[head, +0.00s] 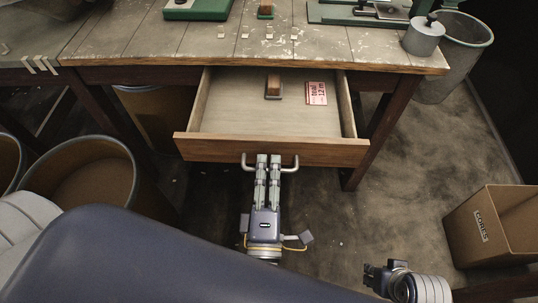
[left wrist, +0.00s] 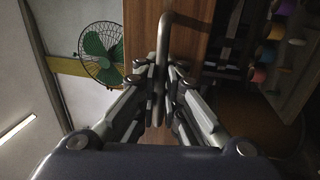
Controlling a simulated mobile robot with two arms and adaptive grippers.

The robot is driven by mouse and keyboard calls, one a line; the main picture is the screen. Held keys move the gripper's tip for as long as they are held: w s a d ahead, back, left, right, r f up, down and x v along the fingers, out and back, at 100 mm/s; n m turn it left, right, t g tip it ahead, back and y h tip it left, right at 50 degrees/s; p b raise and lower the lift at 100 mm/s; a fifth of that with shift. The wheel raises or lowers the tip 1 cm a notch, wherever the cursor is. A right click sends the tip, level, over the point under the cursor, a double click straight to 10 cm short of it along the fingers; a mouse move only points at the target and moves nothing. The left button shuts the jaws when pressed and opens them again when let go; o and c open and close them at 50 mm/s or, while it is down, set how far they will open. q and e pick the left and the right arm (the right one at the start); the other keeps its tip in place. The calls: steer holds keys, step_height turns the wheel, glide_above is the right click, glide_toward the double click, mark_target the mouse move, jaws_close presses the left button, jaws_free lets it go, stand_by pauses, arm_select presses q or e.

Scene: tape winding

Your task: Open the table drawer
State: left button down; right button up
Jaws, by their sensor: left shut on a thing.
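The table drawer (head: 235,148) is pulled out well from under the worn wooden table (head: 330,43), and its inside shows from above. My left gripper (head: 269,160) is shut on the drawer's metal handle (head: 246,162), with the handle's bent ends showing on both sides of the fingers. In the left wrist view the fingers (left wrist: 160,85) close around the handle bar (left wrist: 164,40) in front of the wooden drawer front (left wrist: 195,45). My right gripper (head: 374,278) is at the lower right, away from the drawer; its fingers are too small to read.
Inside the drawer lie a small brown block-like item (head: 273,86) and a red-and-white label (head: 316,94). A cardboard box (head: 490,228) stands at the right. Round bins stand at left (head: 80,170) and at back right (head: 452,62). A green fan (left wrist: 101,52) shows in the left wrist view.

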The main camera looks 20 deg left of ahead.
arm_select(q)
steer(key=shift+f, duration=0.1)
steer(key=c, duration=2)
jaws_free()
steer(key=shift+c, duration=0.2)
steer(key=shift+s, duration=0.15)
steer(key=v, duration=0.7)
steer(key=shift+s+d, duration=0.1)
steer(key=shift+s, duration=0.1)
